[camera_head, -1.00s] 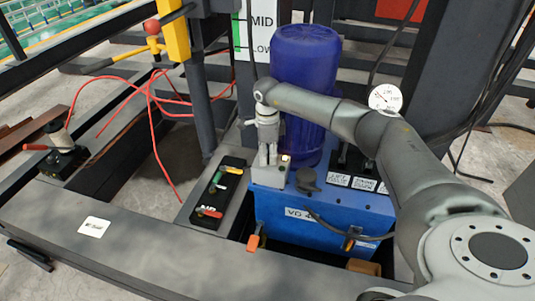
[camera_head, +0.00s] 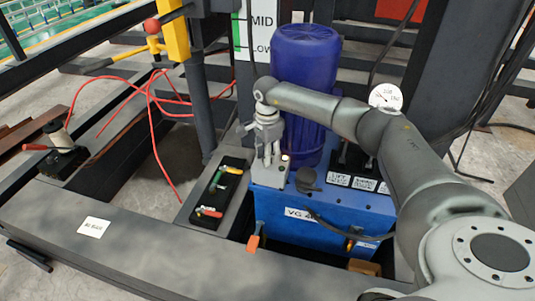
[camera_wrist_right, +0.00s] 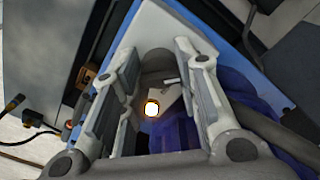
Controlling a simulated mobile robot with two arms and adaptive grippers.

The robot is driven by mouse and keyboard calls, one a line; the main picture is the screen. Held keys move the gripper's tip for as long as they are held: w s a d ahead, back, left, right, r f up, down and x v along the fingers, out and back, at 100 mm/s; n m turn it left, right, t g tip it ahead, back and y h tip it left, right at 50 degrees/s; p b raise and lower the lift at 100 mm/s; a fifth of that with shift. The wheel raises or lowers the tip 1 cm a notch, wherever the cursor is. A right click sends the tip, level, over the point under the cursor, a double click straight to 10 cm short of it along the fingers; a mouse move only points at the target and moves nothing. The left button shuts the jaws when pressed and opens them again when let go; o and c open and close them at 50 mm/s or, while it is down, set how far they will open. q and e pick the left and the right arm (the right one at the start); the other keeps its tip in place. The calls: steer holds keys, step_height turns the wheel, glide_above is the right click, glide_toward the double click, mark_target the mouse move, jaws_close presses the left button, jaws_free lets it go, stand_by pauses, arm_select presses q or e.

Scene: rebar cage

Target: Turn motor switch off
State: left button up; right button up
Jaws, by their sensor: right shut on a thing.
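The motor switch box, a light grey housing (camera_head: 268,177), sits on the blue pump unit (camera_head: 325,211) beside the blue motor (camera_head: 306,80). Its small lamp (camera_head: 285,157) glows; in the right wrist view the lamp (camera_wrist_right: 152,108) is bright orange-white. My right gripper (camera_head: 267,162) points down onto the housing, its fingertips at the box top. In the right wrist view its fingers (camera_wrist_right: 158,62) stand on both sides of a grey switch part (camera_wrist_right: 172,83), shut on it. The fingers partly hide the switch, so its exact position is unclear. My left gripper is out of view.
A black panel with coloured levers (camera_head: 217,193) lies left of the box. A dark round cap (camera_head: 308,180) and labelled controls (camera_head: 352,182) are to its right. A round gauge (camera_head: 386,97) stands behind my right arm. Red hoses (camera_head: 152,120) loop at left.

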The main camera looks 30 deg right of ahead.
steer(key=o, duration=1)
steer(key=shift+o, duration=0.2)
steer(key=shift+r, duration=0.1)
step_height(320, 180, up, 12)
stand_by(0.3)
